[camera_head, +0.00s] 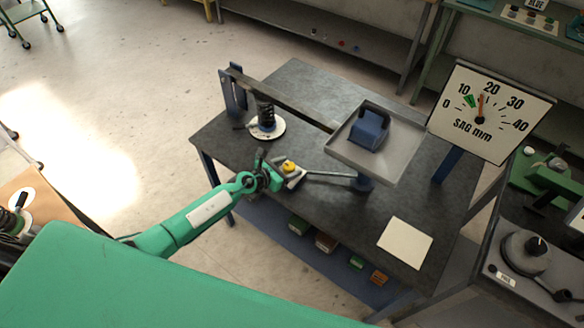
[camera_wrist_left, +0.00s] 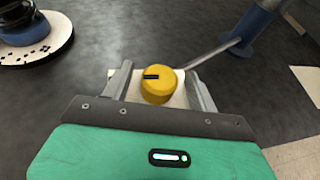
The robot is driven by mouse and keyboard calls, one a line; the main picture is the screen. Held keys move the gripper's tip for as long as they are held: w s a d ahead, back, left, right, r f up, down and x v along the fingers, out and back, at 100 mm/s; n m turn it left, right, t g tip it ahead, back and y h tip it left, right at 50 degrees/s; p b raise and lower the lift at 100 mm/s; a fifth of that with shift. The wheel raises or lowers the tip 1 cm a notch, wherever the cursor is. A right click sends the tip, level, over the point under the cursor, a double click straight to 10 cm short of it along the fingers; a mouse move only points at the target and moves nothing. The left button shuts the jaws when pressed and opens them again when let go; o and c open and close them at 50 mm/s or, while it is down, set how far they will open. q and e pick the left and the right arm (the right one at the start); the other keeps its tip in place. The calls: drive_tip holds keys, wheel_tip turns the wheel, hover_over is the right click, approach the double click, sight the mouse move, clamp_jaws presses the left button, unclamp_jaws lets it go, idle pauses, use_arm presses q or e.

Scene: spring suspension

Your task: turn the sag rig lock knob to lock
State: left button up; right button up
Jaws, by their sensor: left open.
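The yellow lock knob (camera_head: 289,166) sits on a small pale plate on the dark table, in front of the spring. In the left wrist view the knob (camera_wrist_left: 158,84) is round, with a short black mark on its top left part. My left gripper (camera_head: 284,172) is at the knob. Its two fingers (camera_wrist_left: 160,88) stand open on either side of the knob, with a gap showing on each side. The sag gauge (camera_head: 490,110) has its orange needle a little below 20, near a green mark. My right gripper is not in view.
The spring on its white disc (camera_head: 266,128) stands behind my left gripper. A beam runs to a tray (camera_head: 345,148) with a blue weight (camera_head: 369,129). A blank pale card (camera_head: 405,243) lies on the table (camera_head: 330,225).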

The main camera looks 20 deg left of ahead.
use_arm(q)
drive_tip(key=shift+x, duration=1.15)
drive_tip(key=c, duration=1)
